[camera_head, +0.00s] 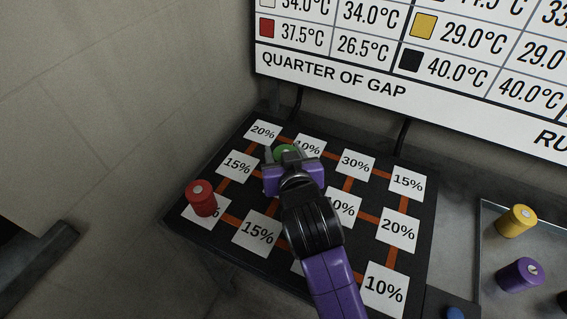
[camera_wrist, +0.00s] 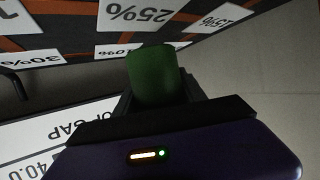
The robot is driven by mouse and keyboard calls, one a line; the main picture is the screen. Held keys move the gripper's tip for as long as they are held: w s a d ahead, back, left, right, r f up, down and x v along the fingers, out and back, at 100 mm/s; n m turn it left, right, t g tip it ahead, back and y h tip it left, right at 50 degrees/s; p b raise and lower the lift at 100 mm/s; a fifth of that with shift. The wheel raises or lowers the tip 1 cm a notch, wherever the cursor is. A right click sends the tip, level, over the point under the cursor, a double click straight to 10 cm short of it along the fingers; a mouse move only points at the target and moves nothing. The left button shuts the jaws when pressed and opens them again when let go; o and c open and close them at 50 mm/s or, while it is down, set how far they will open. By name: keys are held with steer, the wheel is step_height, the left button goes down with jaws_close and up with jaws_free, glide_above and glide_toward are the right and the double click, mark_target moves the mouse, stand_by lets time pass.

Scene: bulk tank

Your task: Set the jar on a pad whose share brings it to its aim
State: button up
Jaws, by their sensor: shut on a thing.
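My gripper (camera_head: 285,158) is shut on a green jar (camera_head: 284,149), over the back part of the dark board. The jar also shows upright in the wrist view (camera_wrist: 152,76), between the fingers. The board (camera_head: 180,222) carries white pads with percentages, joined by orange strips. Near the jar are a 20% pad (camera_head: 263,131), a pad partly hidden by my gripper that reads about 10% (camera_head: 311,146), and a 15% pad (camera_head: 237,165). A 30% pad (camera_head: 356,163) lies to the right. I cannot tell whether the jar touches a pad. My arm hides some middle pads.
A red jar (camera_head: 201,198) stands on a pad at the board's left. A tray (camera_head: 482,240) at right holds a yellow jar (camera_head: 517,221) and a purple jar (camera_head: 521,274). A blue jar (camera_head: 455,313) is cut off below. A temperature chart (camera_head: 330,75) stands behind the board.

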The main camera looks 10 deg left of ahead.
steer(key=shift+f, duration=1.9)
steer(key=shift+f, duration=0.15)
steer(key=o, duration=1.5)
steer(key=shift+s+r, duration=0.25)
steer(key=v, duration=1.1)
steer(key=shift+s+d+r, duration=0.1)
steer(key=shift+s, duration=0.15)
